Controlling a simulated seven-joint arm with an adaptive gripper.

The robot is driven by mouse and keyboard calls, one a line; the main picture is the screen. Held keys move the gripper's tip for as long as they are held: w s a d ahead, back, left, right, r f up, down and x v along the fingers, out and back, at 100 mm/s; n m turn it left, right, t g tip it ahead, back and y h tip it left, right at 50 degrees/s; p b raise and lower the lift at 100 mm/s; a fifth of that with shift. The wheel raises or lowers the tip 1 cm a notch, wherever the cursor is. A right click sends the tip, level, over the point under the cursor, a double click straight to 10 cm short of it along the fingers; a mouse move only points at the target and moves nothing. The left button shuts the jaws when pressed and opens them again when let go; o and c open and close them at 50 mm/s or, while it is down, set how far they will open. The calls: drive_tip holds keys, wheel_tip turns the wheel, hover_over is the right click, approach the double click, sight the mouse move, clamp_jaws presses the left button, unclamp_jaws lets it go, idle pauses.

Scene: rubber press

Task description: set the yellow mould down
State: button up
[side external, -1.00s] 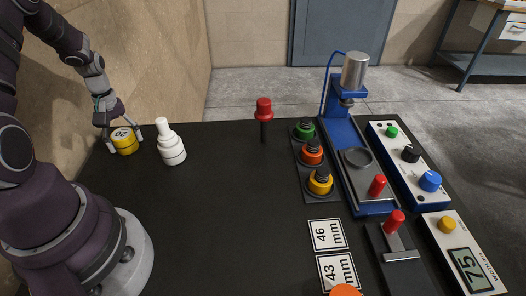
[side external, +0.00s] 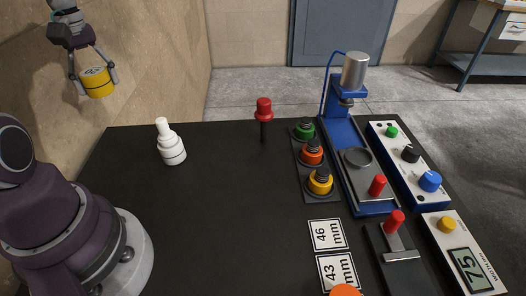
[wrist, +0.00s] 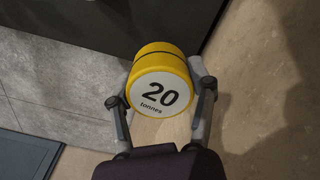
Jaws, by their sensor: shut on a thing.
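The yellow mould (side external: 97,85) is a short cylinder with a dark line round it. My gripper (side external: 94,80) is shut on the yellow mould, one finger on each side. It holds the mould high in the air at the upper left, in front of the beige wall and well above the black table (side external: 235,200). In the wrist view my gripper (wrist: 162,100) has its fingers against both sides of the mould.
A white bottle-shaped piece (side external: 170,143) stands at the table's left. A red-topped post (side external: 264,115) stands at the back. Green, orange and yellow knobbed pieces (side external: 312,152) sit in a rack beside the blue press (side external: 345,140). Number cards (side external: 326,234) lie in front. The table's middle is clear.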

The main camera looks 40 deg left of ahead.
drive_tip(key=w+d+m, duration=0.4)
drive_tip(key=w+d, duration=0.4)
drive_tip(key=m, duration=1.2)
hover_over(288, 247)
wheel_tip(288, 247, down, 15)
drive_tip(key=o, duration=1.2)
drive_tip(key=shift+f, duration=0.1)
drive_tip(key=shift+o, duration=0.2)
